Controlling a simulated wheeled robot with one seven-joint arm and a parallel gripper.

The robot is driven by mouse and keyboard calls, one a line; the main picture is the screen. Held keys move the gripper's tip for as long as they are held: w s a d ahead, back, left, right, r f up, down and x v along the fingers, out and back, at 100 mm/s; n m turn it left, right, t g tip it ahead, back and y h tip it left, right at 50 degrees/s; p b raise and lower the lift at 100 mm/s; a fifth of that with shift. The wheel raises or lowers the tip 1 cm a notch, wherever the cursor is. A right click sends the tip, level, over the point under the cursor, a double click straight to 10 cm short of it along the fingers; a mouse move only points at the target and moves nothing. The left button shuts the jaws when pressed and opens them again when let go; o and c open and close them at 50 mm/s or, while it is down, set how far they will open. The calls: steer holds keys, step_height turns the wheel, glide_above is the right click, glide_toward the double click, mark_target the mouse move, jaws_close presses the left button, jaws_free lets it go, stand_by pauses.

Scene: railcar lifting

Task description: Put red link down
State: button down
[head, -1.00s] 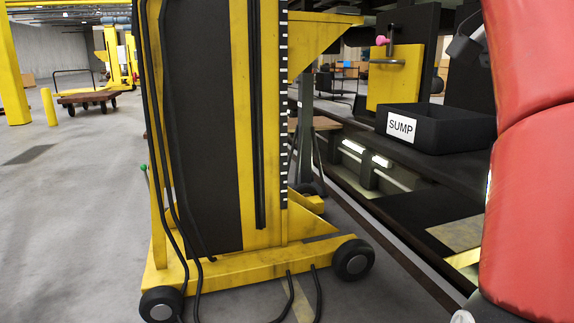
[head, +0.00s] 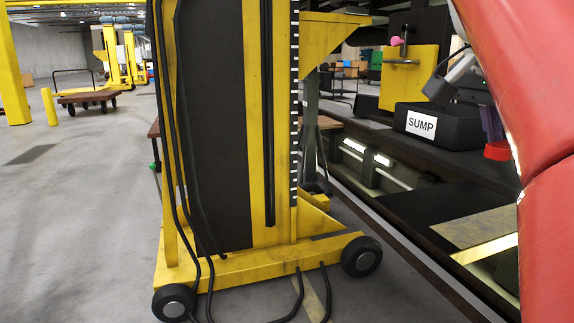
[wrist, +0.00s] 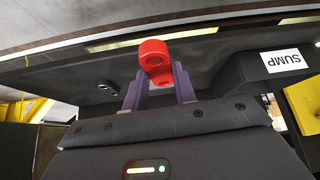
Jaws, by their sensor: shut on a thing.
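The red link (wrist: 153,52) has a ring-shaped end. It is held between the two purple fingers of my gripper (wrist: 161,78) in the wrist view, with the ring sticking out past the fingertips. In the head view, the link (head: 497,151) shows at the right, partly hidden by my red arm. My gripper (head: 490,124) is just right of the black SUMP box there. A dark surface lies behind the link in the wrist view. I cannot tell whether the link touches it.
The black box labelled SUMP (head: 421,124) stands on the dark ledge. A yellow plate (head: 409,75) with a pink-knobbed pin stands behind it. A yellow wheeled lifting jack (head: 252,255) with hanging black cables fills the middle. Open floor (head: 75,220) lies to the left.

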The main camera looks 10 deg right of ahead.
steer(key=w+a+f+n+t+y, duration=0.1)
steer(key=w+a+f+n, duration=0.4)
steer(key=f, duration=1.4)
steer(key=w+a+f+n+t+y, duration=0.2)
steer(key=w+a+f+n, duration=0.3)
steer(key=f, duration=1.4)
steer(key=w+a+f+n+t+y, duration=0.2)
steer(key=w+a+f+n, duration=0.3)
steer(key=w+a+f, duration=0.7)
step_height(320, 180, down, 7)
steer(key=shift+w+n+y, duration=0.4)
steer(key=shift+w+y, duration=0.3)
steer(key=shift+w, duration=0.55)
